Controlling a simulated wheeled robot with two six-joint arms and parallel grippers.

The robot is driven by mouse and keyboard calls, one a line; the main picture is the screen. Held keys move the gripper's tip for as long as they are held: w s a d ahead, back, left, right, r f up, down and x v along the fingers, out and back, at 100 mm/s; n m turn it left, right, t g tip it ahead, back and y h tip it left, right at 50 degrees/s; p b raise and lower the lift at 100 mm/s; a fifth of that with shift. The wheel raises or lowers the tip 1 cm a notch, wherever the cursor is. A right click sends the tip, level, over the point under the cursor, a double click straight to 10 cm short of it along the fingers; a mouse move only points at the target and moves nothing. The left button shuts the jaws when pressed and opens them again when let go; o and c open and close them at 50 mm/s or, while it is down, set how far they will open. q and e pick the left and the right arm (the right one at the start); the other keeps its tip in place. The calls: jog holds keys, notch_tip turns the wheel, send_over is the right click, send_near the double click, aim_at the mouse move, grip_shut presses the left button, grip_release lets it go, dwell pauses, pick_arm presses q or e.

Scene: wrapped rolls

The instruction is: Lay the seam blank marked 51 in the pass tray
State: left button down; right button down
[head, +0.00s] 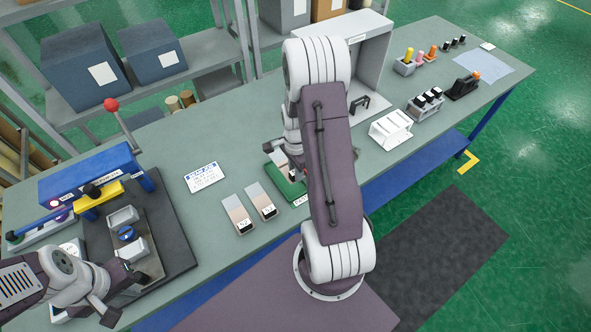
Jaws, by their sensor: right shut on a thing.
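The pass tray (272,172), green with a partly hidden label, lies on the bench mid-view, largely covered by my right arm. My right gripper (292,170) is over this tray, mostly hidden behind the arm. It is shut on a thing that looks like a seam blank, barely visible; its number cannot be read. Two other seam blanks, a left one (235,209) and a right one (259,197), lie side by side left of the tray. Their small numbers are unclear. My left gripper (120,297) is at the lower left, apart from the blanks, with its fingers apart.
A blue press fixture (92,178) with a red-knobbed lever stands at the left on a dark plate. A white printed card (203,176) lies behind the blanks. A grey open-fronted booth (370,55) and a white slotted rack (390,128) stand to the right.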

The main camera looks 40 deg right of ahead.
jog(key=shift+a+f+b, duration=0.15)
jog(key=shift+f+b, duration=0.75)
jog(key=shift+f, duration=0.1)
jog(key=shift+a+f+b, duration=0.15)
jog(key=shift+f+b, duration=0.7)
jog(key=shift+f, duration=0.1)
jog(key=shift+d+f, duration=0.15)
jog(key=shift+f, duration=0.4)
jog(key=shift+r, duration=0.1)
jog(key=shift+f+b, duration=1.1)
jog(key=shift+f, duration=0.35)
